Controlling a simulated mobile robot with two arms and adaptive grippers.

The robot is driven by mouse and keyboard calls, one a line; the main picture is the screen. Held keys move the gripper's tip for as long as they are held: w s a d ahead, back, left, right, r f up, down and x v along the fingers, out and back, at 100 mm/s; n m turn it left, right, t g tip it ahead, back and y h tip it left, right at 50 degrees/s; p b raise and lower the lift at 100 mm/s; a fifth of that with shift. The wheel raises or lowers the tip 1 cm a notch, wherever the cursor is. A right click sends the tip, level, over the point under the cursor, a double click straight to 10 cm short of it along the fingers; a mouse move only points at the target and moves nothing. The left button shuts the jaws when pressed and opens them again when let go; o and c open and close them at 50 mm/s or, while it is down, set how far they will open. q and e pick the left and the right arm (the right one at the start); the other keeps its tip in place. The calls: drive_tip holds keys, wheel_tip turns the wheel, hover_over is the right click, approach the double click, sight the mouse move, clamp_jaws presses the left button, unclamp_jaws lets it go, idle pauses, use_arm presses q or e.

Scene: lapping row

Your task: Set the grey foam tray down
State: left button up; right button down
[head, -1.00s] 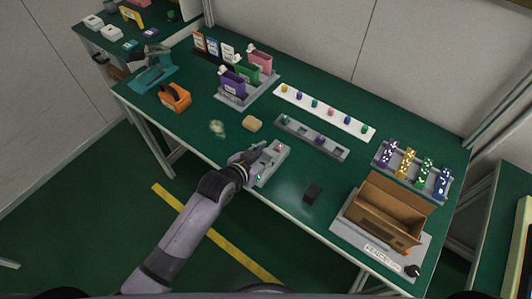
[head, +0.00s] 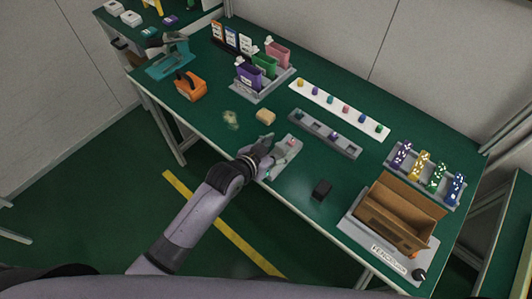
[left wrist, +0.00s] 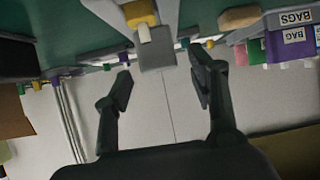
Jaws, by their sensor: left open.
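A small light grey tray (head: 286,158) lies on the green bench near its front edge, with a small red piece near its far end. My left gripper (head: 266,154) is open at the left end of this tray. In the left wrist view the left gripper (left wrist: 160,88) has its fingers spread, with nothing between the tips. A grey block-like piece (left wrist: 157,56) with yellow and white parts shows beyond them; I cannot tell whether it is the same tray. A longer grey tray (head: 343,147) with pockets and a few small coloured pieces lies behind. My right gripper is not in view.
A white strip (head: 318,97) with coloured pegs lies behind the long tray. A black block (head: 321,189) and an open brown box (head: 396,214) are to the right. A tan block (head: 265,116) and an orange-black object (head: 190,86) are to the left.

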use_arm(q)
drive_tip(key=v, duration=1.1)
drive_tip(key=shift+a+f, duration=0.1)
drive_tip(key=s+a+f+n+g+y, duration=0.1)
drive_tip(key=s+a+f+y, duration=0.2)
drive_tip(key=f, duration=0.7)
drive_tip(key=s+a+f+n+g, duration=0.1)
drive_tip(key=s+a+f+g, duration=0.3)
drive_tip(key=f, duration=0.7)
drive_tip(key=s+a+f+n+t+y, duration=0.15)
drive_tip(key=a+f, duration=0.35)
drive_tip(key=f, duration=0.5)
drive_tip(key=s+a+f+g, duration=0.1)
drive_tip(key=s+f+g, duration=0.1)
drive_tip(key=s+f, duration=0.3)
drive_tip(key=s+a+f+g+y, duration=0.1)
drive_tip(key=s+f, duration=0.4)
drive_tip(key=s, duration=0.8)
drive_tip(key=s+a+f+g+y, duration=0.1)
drive_tip(key=s+a+f+g, duration=0.1)
drive_tip(key=s+f, duration=0.4)
drive_tip(key=s+a+n, duration=0.1)
drive_tip(key=s, duration=0.2)
drive_tip(key=shift+s+g, duration=0.25)
drive_tip(key=shift+g, duration=0.1)
